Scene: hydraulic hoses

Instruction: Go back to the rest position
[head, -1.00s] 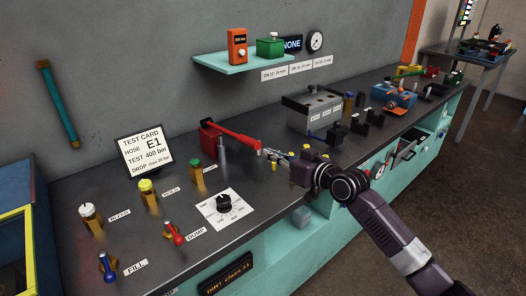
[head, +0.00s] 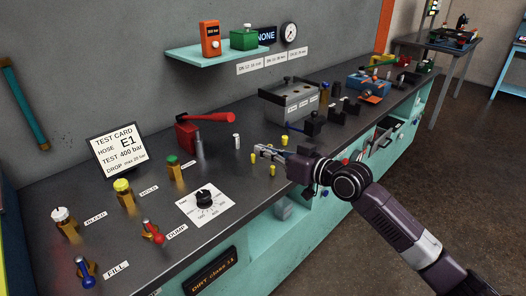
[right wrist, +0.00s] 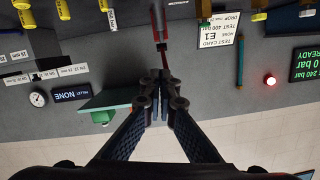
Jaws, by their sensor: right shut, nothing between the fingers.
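My right gripper (head: 268,152) hangs over the middle of the dark bench top (head: 240,190), among small yellow pegs, with its fingers shut and nothing between them. In the right wrist view the shut fingers (right wrist: 160,78) point toward the wall side, and that picture is upside down. The red lever (head: 207,118) of the hand pump (head: 187,137) lies to the left of the gripper, apart from it in the head view. My left gripper is not in view.
The test card (head: 119,148), valves such as the yellow-topped one (head: 123,190), and a dial plate (head: 205,204) stand on the left. A grey block (head: 290,98) and blue vise (head: 366,84) stand further right. A teal shelf (head: 217,54) is on the wall. Open floor lies right.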

